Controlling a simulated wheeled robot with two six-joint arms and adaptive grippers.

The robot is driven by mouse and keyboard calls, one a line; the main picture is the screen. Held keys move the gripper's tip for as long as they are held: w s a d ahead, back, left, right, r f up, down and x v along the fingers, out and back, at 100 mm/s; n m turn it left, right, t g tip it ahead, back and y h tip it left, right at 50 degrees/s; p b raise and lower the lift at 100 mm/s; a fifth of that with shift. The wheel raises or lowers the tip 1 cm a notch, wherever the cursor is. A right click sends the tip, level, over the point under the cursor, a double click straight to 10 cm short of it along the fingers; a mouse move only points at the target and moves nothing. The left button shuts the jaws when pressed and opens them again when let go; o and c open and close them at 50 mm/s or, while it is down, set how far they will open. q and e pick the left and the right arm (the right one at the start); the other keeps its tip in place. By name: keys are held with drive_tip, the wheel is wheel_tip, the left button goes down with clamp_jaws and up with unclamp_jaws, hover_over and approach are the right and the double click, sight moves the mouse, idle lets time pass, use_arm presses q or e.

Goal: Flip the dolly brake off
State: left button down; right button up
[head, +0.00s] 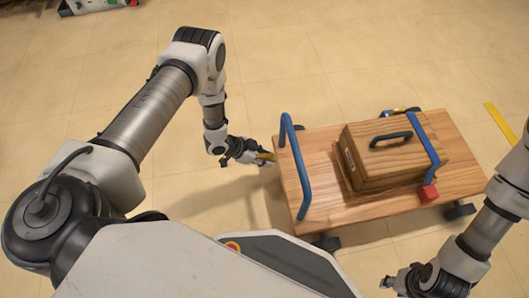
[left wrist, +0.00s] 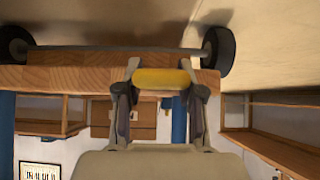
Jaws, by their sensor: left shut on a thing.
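The dolly (head: 340,200) is a wooden platform on dark wheels, with a blue handle (head: 297,170) at its left end. A yellow brake lever (head: 265,155) sits at that end, by the platform edge. My left gripper (head: 258,158) reaches it from the left. In the left wrist view the yellow brake lever (left wrist: 160,79) lies between the two fingers, and my left gripper (left wrist: 161,85) is shut on it. The lever's mount is partly hidden. My right gripper (head: 408,283) is at the bottom right, apart from the dolly; its finger gap is unclear.
Dolly wheels (left wrist: 218,50) show in the left wrist view. The tiled floor left of the dolly is clear.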

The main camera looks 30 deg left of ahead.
use_arm(q)
drive_tip(key=shift+r+g+y+p, duration=0.3)
drive_tip(key=shift+g+y+p, duration=0.1)
drive_tip(key=shift+y+p, duration=0.15)
drive_tip(key=c, duration=0.7)
unclamp_jaws()
drive_tip(key=shift+f, duration=0.1)
drive_tip(key=v, duration=1.2)
drive_tip(key=shift+d, duration=0.15)
